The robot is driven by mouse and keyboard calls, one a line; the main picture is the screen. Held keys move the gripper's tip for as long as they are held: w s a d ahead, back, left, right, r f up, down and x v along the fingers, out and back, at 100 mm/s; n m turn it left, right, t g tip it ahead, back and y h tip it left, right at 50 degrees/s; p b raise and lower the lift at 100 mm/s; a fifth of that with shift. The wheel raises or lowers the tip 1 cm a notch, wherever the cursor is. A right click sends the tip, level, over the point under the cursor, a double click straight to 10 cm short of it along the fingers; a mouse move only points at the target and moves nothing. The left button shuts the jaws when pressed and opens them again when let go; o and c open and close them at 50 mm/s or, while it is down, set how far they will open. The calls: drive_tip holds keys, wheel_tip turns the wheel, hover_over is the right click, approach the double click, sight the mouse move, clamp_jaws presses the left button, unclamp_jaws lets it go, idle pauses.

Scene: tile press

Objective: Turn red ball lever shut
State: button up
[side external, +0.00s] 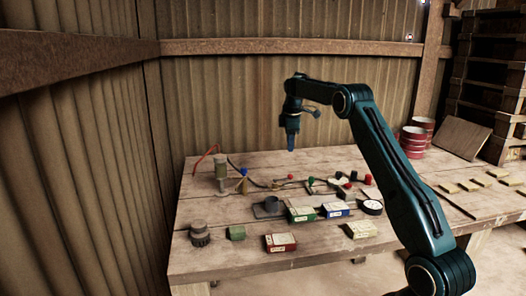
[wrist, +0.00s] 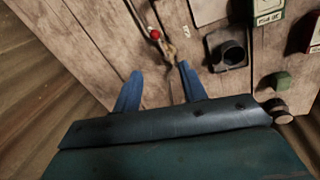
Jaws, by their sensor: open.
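The red ball (wrist: 155,33) sits on the end of a lever at a small brass-coloured fitting (wrist: 170,50) in the wrist view. A small red ball also shows on the bench in the side view (side external: 290,177). My gripper (wrist: 158,78) is open and empty, its two blue fingers spread. The ball and fitting lie just beyond the fingertips in the wrist view. In the side view my gripper (side external: 291,148) points down, well above the bench and apart from everything. The lever's exact angle is too small to tell.
Green (side external: 300,213), blue (side external: 334,209) and red (side external: 280,242) labelled boxes, a green block (side external: 236,232) and a dark knob (side external: 200,235) stand on the bench. Red-banded cans (side external: 413,141) are at the back right.

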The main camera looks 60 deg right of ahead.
sight(290, 175)
drive_tip(key=shift+d+f, duration=0.75)
drive_tip(key=shift+d, duration=0.1)
drive_tip(key=shift+f, duration=0.15)
drive_tip(key=x, duration=1.3)
drive_tip(key=shift+s+a+f, duration=0.1)
drive_tip(key=shift+f, duration=0.15)
clamp_jaws()
